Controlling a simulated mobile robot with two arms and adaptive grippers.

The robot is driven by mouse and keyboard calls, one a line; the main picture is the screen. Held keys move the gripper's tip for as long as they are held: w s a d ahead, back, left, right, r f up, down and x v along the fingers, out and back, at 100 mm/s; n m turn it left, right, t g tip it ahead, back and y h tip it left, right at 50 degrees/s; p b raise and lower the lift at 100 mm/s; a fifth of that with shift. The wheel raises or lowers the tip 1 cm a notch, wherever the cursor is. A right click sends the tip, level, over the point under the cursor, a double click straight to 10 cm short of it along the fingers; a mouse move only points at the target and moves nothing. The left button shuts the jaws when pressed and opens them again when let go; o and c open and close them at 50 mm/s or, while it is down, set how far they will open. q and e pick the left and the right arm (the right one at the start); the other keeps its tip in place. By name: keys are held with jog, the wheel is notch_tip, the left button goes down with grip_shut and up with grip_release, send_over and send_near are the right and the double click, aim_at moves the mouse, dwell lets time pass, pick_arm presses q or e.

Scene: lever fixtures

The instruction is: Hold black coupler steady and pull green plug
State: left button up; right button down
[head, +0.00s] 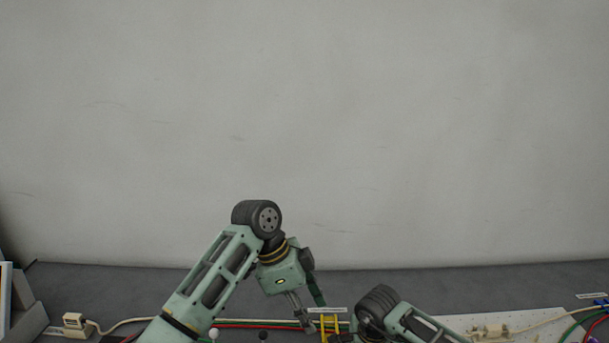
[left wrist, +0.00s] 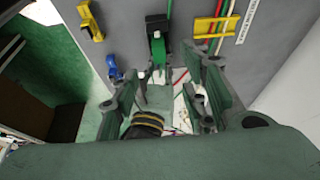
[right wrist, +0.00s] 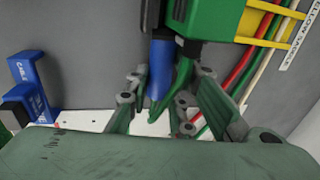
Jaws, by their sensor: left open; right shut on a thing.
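A yellow bracket (left wrist: 215,27) with red, green and white cables stands right of the coupler. A yellow hook (left wrist: 90,22) and a blue cable hook (right wrist: 30,88) are to the left. My two arms are close together. The upper wall is bare.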

pick_arm(q)
jog(key=x, duration=1.2)
jog(key=shift+d+r, duration=0.1)
jog(key=shift+s, duration=0.1)
jog(key=shift+c, duration=0.5)
grip_shut()
